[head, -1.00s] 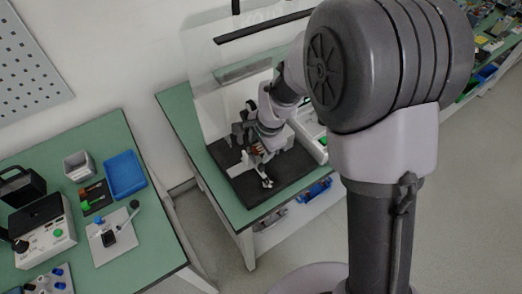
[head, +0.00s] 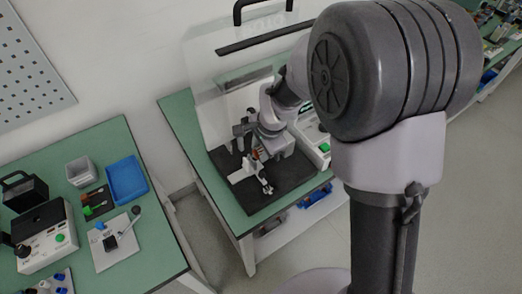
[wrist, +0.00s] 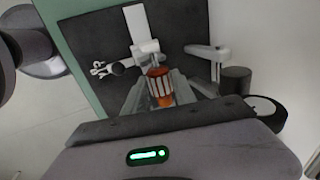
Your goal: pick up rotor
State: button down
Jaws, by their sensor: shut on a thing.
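The rotor (wrist: 160,87), with a striped silver-and-brown body and orange ends, is between the fingers of my gripper (wrist: 160,97) in the wrist view. My gripper is shut on it. In the head view the rotor shows only as a small orange patch (head: 256,154) beside my gripper, which is partly hidden by my arm. A white test fixture (wrist: 139,25) stands on the black mat (wrist: 92,35) just beyond the rotor. Whether the rotor touches the fixture is unclear.
A clear guard panel (head: 215,75) stands behind the black mat on the green bench (head: 180,115). A white box with a green button (head: 322,150) is to the right. A second bench on the left holds a blue tray (head: 127,178) and a grey bin (head: 80,170).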

jog(key=shift+p+v, duration=0.4)
jog(key=shift+v, duration=0.8)
jog(key=s+d+b, duration=0.1)
jog(key=s+d, duration=0.8)
jog(key=s, duration=0.5)
jog(key=shift+s+d+f, duration=0.15)
jog(key=shift+s+d, duration=0.1)
jog(key=shift+d, duration=0.15)
notch_tip(320, 180, up, 5)
jog(key=p, duration=0.4)
jog(key=shift+p, duration=0.4)
